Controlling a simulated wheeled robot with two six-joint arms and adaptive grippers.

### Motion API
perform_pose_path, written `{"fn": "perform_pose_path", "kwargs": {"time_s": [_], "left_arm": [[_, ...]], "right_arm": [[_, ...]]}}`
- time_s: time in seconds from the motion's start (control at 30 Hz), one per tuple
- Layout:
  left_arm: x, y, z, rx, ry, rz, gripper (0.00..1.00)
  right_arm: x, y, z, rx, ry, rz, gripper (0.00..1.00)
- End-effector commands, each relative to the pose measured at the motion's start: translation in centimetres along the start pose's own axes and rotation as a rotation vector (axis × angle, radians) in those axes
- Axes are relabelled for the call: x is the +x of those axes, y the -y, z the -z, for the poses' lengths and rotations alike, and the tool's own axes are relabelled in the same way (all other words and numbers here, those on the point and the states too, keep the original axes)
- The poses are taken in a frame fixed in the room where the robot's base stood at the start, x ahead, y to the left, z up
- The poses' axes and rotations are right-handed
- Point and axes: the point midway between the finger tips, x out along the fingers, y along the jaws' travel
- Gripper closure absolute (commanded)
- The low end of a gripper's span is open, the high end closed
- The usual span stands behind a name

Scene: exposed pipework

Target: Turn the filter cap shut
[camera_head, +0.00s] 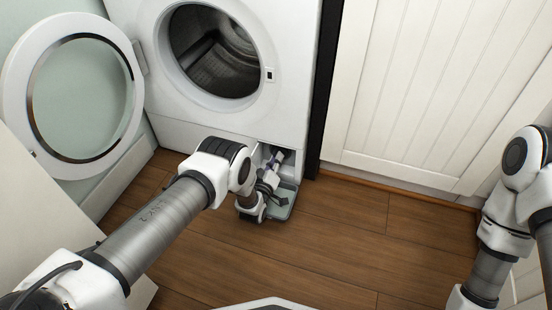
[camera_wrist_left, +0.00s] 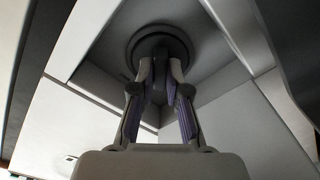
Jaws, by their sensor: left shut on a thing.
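The filter cap (camera_wrist_left: 160,38) is a dark round knob inside a recess low on the front of the washing machine (camera_head: 240,116). In the left wrist view my left gripper (camera_wrist_left: 160,72) reaches up into the recess, its two fingers shut on the cap's grip from both sides. In the head view the left gripper (camera_head: 276,160) is small and points into the open hatch at the machine's bottom right. The cap itself is hidden there. My right arm shows at the right edge, but its gripper is out of view.
The machine's round door (camera_head: 20,85) stands open at the left. A grey-green tray or flap (camera_head: 286,205) lies on the wooden floor (camera_head: 250,255) below the hatch. A white panelled door (camera_head: 425,85) stands to the right. The floor in front is clear.

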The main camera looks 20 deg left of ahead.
Motion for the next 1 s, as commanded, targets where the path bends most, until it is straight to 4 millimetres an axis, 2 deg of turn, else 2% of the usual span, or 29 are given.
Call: {"fn": "perform_pose_path", "kwargs": {"time_s": [0.6, 1.0], "left_arm": [[0.0, 0.0, 0.0, 0.555, 0.001, 0.001, 1.00], [0.0, 0.1, 0.0, 0.741, 0.001, 0.001, 1.00]], "right_arm": [[-1.1, 0.0, -0.3, 0.005, 0.010, 0.001, 1.00], [-1.3, 0.0, -0.4, 0.006, 0.012, 0.001, 1.00]]}}
